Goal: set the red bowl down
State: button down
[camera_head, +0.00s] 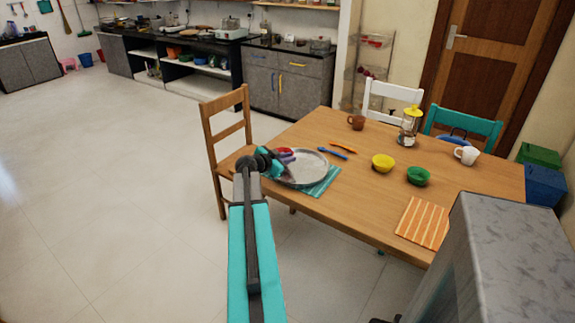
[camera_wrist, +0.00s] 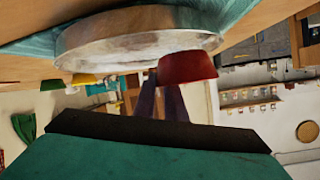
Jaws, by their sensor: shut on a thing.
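The red bowl (camera_head: 285,153) shows small in the head view, at the left part of a round grey metal tray (camera_head: 311,176). In the upside-down wrist view the red bowl (camera_wrist: 188,67) is at the fingertips, over the near edge of the tray (camera_wrist: 135,45). My gripper (camera_head: 279,157) is shut on the bowl; its dark fingers (camera_wrist: 157,88) reach the bowl's side. I cannot tell whether the bowl touches the tray. My gripper hides part of the bowl in the head view.
The tray sits on a teal striped mat (camera_head: 322,186) on the wooden table (camera_head: 360,205). A blue piece of cutlery (camera_head: 332,153) and an orange one (camera_head: 343,148) lie behind it. A yellow bowl (camera_head: 383,163) and a green bowl (camera_head: 418,176) stand to the right. A wooden chair (camera_head: 226,135) is at the left.

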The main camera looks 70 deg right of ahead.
jog(key=shift+f+p, duration=0.35)
jog(key=shift+f, duration=1.05)
jog(key=c, duration=1.8)
grip_release()
jog(key=shift+o, duration=0.2)
jog(key=shift+a+r, duration=0.1)
jog(key=shift+a, duration=0.05)
jog(key=shift+b+v, duration=1.2)
jog(key=shift+v, duration=4.65)
